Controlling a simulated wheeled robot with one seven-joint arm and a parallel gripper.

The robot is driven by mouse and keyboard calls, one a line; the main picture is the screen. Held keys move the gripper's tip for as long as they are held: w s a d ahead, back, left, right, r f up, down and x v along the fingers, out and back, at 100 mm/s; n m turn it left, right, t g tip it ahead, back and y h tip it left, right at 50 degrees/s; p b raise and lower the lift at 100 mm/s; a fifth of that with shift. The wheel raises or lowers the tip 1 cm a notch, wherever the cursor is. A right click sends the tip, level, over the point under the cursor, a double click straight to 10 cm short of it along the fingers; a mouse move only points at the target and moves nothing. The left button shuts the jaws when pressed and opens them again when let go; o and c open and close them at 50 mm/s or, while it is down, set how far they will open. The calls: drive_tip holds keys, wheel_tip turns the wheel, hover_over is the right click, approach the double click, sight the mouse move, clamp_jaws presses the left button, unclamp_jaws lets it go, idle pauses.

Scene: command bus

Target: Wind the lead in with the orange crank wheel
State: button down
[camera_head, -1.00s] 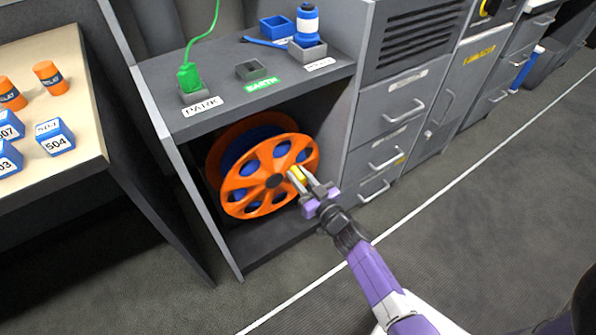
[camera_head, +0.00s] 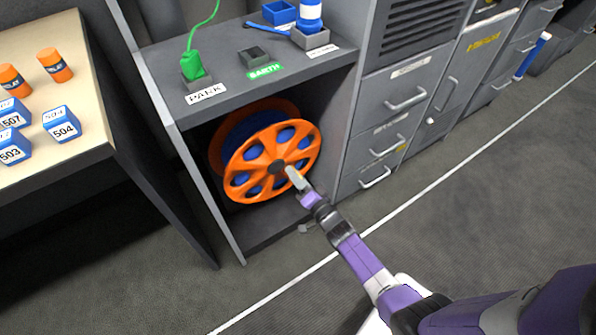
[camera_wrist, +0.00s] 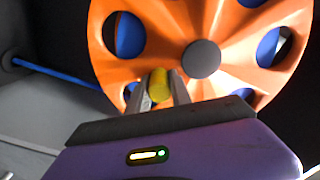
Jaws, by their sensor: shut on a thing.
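The orange crank wheel (camera_head: 257,170) stands on its edge in the open bay under the grey counter, with blue showing through its holes. It also fills much of the wrist view (camera_wrist: 130,70), with a dark hub at its centre. A yellow crank knob (camera_wrist: 159,86) sticks out from the wheel, below and left of the hub in the wrist view. My gripper (camera_head: 294,176) is shut on this knob at the wheel's front; the fingers (camera_wrist: 160,92) stand on both sides of it. A green lead (camera_head: 199,30) rises from a green plug (camera_head: 192,65) in the PARK socket (camera_head: 197,84).
The empty EARTH socket (camera_head: 255,57) is on the counter (camera_head: 225,70). A blue and white plug (camera_head: 308,15) stands in another socket to the right. Grey drawers (camera_head: 392,100) flank the bay. A pale table (camera_head: 70,150) with labelled blocks is at left.

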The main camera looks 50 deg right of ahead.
sight(275, 180)
drive_tip(key=a+m, duration=0.1)
drive_tip(key=m, duration=0.1)
drive_tip(key=a+f+m, duration=0.1)
drive_tip(key=f+m+b, duration=0.1)
drive_tip(key=m, duration=0.1)
drive_tip(key=shift+w+a+m, duration=0.3)
drive_tip(key=shift+w+a, duration=0.05)
drive_tip(key=shift+a, duration=0.05)
drive_tip(key=a+m, duration=0.1)
drive_tip(key=m+b, duration=0.1)
drive_tip(key=m, duration=0.1)
drive_tip(key=shift+w+a+f, duration=0.1)
drive_tip(key=shift+w+a, duration=0.15)
drive_tip(key=shift+a, duration=0.1)
drive_tip(key=shift+w+a+m, duration=0.15)
drive_tip(key=shift+a+m, duration=0.3)
drive_tip(key=shift+m, duration=0.45)
drive_tip(key=c, duration=1.5)
unclamp_jaws()
drive_tip(key=shift+o, duration=0.2)
drive_tip(key=p+v, duration=0.1)
drive_tip(key=v, duration=0.6)
drive_tip(key=shift+s+p, duration=0.4)
drive_tip(key=shift+a, duration=0.15)
